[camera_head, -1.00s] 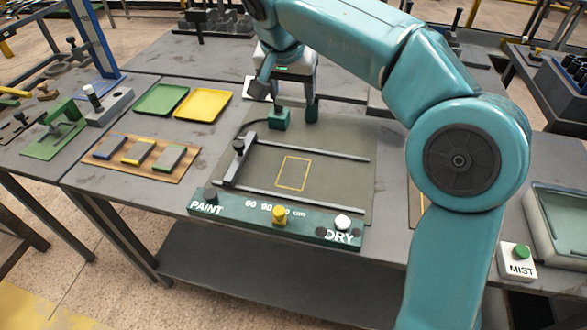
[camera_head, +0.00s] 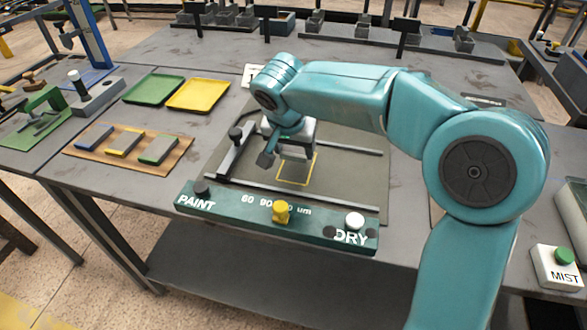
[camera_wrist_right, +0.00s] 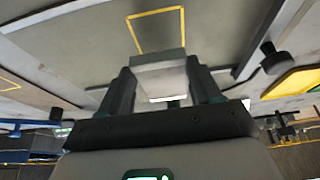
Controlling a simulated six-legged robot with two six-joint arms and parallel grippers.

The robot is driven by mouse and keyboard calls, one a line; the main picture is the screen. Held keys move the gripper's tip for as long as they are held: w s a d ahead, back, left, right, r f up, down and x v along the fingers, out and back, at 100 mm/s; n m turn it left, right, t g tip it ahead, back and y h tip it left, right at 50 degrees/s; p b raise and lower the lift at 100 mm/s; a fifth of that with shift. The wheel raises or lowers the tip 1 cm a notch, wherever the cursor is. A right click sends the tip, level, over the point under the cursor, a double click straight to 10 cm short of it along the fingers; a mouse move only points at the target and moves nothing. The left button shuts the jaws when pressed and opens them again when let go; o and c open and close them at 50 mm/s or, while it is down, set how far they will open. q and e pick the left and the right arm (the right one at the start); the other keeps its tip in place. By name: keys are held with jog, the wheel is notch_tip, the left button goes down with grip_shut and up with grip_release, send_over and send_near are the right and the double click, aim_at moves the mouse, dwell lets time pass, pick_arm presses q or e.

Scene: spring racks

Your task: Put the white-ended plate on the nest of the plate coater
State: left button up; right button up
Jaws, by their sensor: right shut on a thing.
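My right gripper (camera_head: 288,155) is over the bed of the plate coater (camera_head: 340,165); its fingertips are mostly hidden in the head view. In the wrist view it (camera_wrist_right: 160,72) is shut on a pale grey plate (camera_wrist_right: 158,77) with a whitish near edge, which I take to be the white-ended plate. The nest, a yellow rectangle outline (camera_head: 312,170), lies on the bed, partly hidden behind the gripper. In the wrist view the outline (camera_wrist_right: 184,30) lies beyond the held plate; I cannot tell whether the plate touches the bed. My left gripper is not in view.
The green front panel (camera_head: 230,208) carries a yellow knob (camera_head: 281,211) and a white DRY button (camera_head: 355,220). A wooden board (camera_head: 85,149) with several plates and green (camera_head: 153,89) and yellow (camera_head: 198,95) trays lie left.

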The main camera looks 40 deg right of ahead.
aim_at(294, 173)
jog(key=shift+w+f, duration=0.1)
jog(key=shift+f, duration=0.85)
notch_tip(294, 173, down, 4)
jog(key=shift+b, duration=0.4)
jog(key=shift+r, duration=0.1)
jog(key=o, duration=0.8)
jog(key=shift+f, duration=0.25)
jog(key=shift+c, duration=0.2)
jog(key=o, duration=0.4)
jog(key=shift+r, duration=0.1)
